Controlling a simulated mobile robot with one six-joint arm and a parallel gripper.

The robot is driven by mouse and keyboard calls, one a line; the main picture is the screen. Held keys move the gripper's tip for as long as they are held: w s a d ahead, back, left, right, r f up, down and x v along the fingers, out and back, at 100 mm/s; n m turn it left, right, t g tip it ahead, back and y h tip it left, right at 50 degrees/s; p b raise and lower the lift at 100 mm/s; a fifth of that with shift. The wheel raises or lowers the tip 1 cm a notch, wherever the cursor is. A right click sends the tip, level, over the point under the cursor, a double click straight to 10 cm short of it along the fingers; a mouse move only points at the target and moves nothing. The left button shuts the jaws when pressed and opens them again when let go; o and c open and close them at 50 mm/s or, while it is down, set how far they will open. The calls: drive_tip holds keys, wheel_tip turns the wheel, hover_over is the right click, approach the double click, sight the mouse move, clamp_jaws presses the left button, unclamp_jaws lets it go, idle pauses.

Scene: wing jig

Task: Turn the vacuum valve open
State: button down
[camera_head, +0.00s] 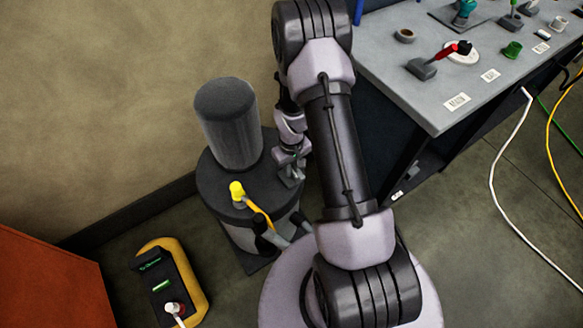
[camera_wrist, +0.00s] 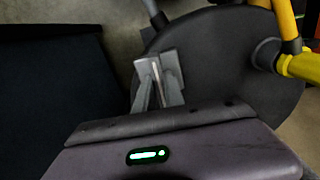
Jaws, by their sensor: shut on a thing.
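The vacuum valve has a yellow cap (camera_head: 237,190) and a yellow lever (camera_head: 262,214) on the dark round top of a pump-like unit (camera_head: 215,205). In the wrist view the yellow lever (camera_wrist: 286,18) and cap (camera_wrist: 303,66) stand at the right edge. My gripper (camera_head: 291,176) is over the right part of the dark top, to the right of the valve and apart from it. In the wrist view my gripper (camera_wrist: 160,76) is shut on a thin pale piece, mostly hidden between the fingertips. I cannot tell what it is.
A dark upright cylinder (camera_head: 228,122) stands at the back of the unit. A grey workbench (camera_head: 400,75) with tools is at the right. A yellow and black box (camera_head: 180,283) lies on the floor at lower left. An orange-red block (camera_head: 45,285) fills the left corner.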

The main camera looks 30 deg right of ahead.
drive_tip(key=shift+n, duration=0.3)
idle(0.4)
drive_tip(key=c, duration=1.4)
unclamp_jaws()
drive_tip(key=shift+c, duration=0.2)
wheel_tip(320, 180, up, 18)
drive_tip(key=p, duration=0.6)
drive_tip(key=shift+f, duration=0.25)
